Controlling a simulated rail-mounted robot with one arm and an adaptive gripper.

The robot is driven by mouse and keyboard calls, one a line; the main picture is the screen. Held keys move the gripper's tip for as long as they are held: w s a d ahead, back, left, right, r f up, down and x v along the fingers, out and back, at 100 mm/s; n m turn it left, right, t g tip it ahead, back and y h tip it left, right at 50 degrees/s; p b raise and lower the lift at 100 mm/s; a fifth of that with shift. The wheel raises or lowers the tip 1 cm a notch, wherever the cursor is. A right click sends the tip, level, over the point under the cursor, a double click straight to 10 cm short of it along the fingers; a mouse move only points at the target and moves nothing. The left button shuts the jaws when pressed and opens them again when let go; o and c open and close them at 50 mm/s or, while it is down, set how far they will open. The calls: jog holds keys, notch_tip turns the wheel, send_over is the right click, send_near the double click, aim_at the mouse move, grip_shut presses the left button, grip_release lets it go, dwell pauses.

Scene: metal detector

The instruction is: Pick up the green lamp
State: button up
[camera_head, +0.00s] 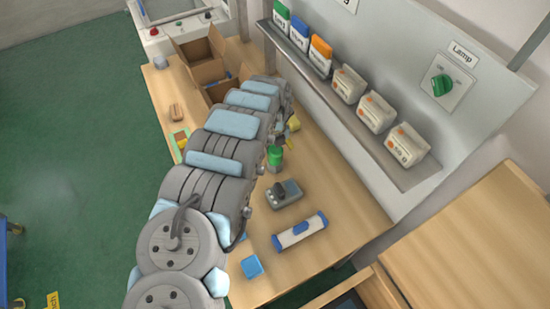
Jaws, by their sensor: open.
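The green lamp (275,157) appears to be the small upright cylinder with a bright green top, standing on the wooden table just right of my arm. My arm reaches over the table from the lower left and hides part of it. My gripper (283,134) is at the far end of the arm, just beyond the lamp, small and partly hidden by the arm. It looks open, and nothing shows held in it. I cannot tell whether its fingers touch anything.
A grey device (284,194), a blue-and-white cylinder (300,231) and a blue block (252,267) lie nearer on the table. An open cardboard box (203,62) stands at the back. A wall shelf (345,118) holds several packages. A green-knobbed switch (442,85) labelled Lamp is on the wall.

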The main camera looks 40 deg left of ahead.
jog(key=shift+d+f, duration=0.1)
jog(key=shift+f, duration=1.55)
jog(key=c, duration=1.4)
